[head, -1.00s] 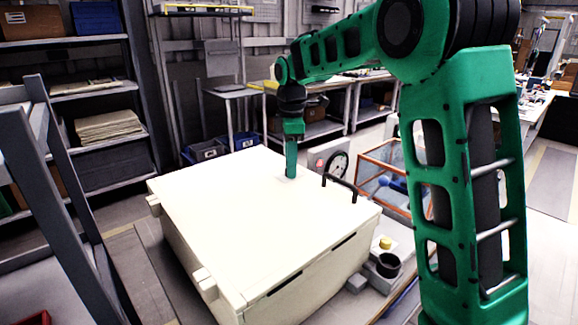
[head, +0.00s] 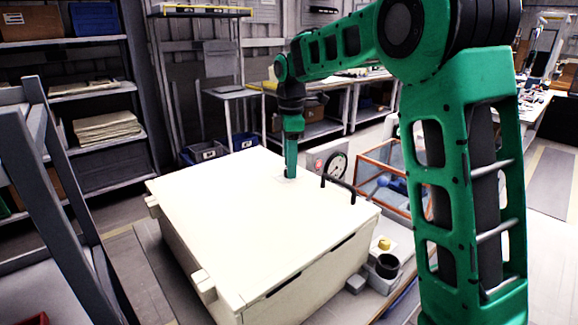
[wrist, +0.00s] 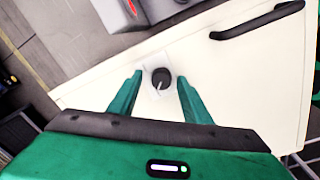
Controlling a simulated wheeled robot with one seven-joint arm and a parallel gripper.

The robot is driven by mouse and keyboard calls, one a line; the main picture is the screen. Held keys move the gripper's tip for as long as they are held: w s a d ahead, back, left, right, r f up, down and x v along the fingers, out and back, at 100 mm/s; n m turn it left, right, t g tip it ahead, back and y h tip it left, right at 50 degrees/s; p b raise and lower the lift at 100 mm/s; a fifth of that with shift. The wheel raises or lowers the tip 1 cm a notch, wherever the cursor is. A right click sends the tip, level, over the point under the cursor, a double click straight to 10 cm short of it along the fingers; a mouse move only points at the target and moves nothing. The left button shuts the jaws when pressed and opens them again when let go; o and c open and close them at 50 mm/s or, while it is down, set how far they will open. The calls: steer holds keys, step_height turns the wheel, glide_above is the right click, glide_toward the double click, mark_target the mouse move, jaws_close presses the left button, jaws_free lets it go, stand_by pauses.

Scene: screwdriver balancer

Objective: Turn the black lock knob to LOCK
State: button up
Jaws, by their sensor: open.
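The black lock knob (wrist: 160,78) is a small round knob with a light pointer line, on the cream lid in the wrist view. It lies between and just beyond the two green fingertips of my gripper (wrist: 160,90), which are spread apart with gaps on both sides. In the head view my gripper (head: 290,172) points down at the far part of the cream box lid (head: 235,215). The knob is hidden behind the gripper there. The lettering around the knob is too small to read.
A black handle (head: 338,187) stands up from the lid to the right of my gripper; it also shows in the wrist view (wrist: 257,20). A gauge panel (head: 330,160) stands behind the box. A yellow button (head: 385,243) and a black cylinder (head: 387,265) sit beside the box at right.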

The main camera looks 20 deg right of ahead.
step_height(320, 180, up, 10)
steer(key=shift+s, duration=0.15)
steer(key=shift+d, duration=0.1)
stand_by(0.5)
steer(key=s+d+f+m, duration=0.2)
steer(key=s+d+m, duration=0.2)
steer(key=s, duration=0.2)
steer(key=s+d+f+m, duration=0.2)
steer(key=s+d+m, duration=0.2)
steer(key=s, duration=0.3)
steer(key=s+d+f+m, duration=0.2)
steer(key=s+d+m, duration=0.2)
steer(key=s+d, duration=0.1)
steer(key=shift+s+d+f, duration=0.2)
steer(key=shift+s+f, duration=0.15)
steer(key=shift+s, duration=0.35)
steer(key=s+d+f+m, duration=0.1)
steer(key=s+f+m, duration=0.4)
steer(key=s, duration=0.5)
steer(key=s+d+f+m, duration=0.2)
steer(key=s+f+m, duration=0.3)
steer(key=s, duration=0.5)
steer(key=shift+s+d+f+g, duration=0.2)
steer(key=shift+s+f+g, duration=0.1)
steer(key=shift+f, duration=0.35)
